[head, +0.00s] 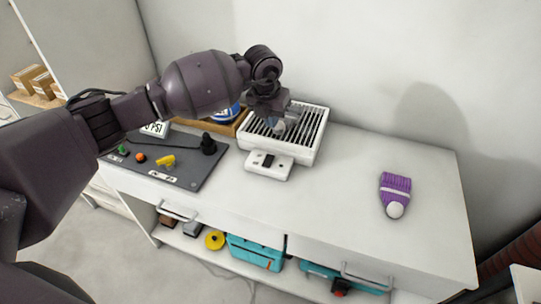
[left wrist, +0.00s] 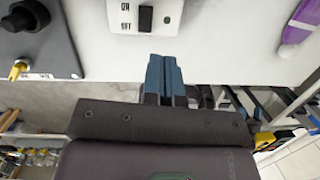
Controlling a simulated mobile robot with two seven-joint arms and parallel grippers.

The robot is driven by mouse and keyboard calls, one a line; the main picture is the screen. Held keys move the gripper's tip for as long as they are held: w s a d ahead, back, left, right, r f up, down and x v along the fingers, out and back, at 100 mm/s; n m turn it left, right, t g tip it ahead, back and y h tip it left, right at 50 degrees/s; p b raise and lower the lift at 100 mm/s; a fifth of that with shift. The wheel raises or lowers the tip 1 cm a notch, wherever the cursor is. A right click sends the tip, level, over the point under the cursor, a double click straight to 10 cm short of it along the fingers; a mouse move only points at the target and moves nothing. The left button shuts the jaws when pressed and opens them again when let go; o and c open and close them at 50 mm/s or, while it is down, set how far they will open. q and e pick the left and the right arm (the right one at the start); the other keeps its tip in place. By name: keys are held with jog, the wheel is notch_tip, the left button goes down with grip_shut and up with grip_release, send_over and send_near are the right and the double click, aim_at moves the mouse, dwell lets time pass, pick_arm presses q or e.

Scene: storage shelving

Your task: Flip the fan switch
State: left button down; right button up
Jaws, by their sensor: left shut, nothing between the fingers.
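The fan (head: 312,154) is a white box with dark slats, standing on the white cabinet top against the wall. A white switch panel (head: 253,166) sticks out at its front with a black rocker switch (head: 268,160). In the left wrist view the switch (left wrist: 145,18) shows beside ON and OFF lettering on the panel (left wrist: 172,16). My left gripper (head: 281,124) is above the fan's slats in the head view, with its fingers shut and empty. Its blue fingertips (left wrist: 163,62) show in the left wrist view, apart from the switch. My right gripper is not in view.
A dark control board (head: 190,178) with knobs and a yellow handle lies left of the fan. A purple-and-white item (head: 396,190) lies at the right. The cabinet top (head: 345,185) between is clear. Teal cases (head: 255,252) sit on the shelf below.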

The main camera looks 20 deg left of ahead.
pick_arm(q)
jog(key=shift+s+a+f+n+y, duration=0.1)
jog(key=shift+s+a+n+y, duration=0.25)
jog(key=shift+a, duration=0.25)
jog(key=b, duration=0.3)
send_near(270, 157)
jog(key=f, duration=0.5)
jog(key=w+f, duration=0.1)
jog(key=f, duration=0.1)
jog(key=shift+w+f, duration=0.1)
jog(key=shift+f, duration=0.1)
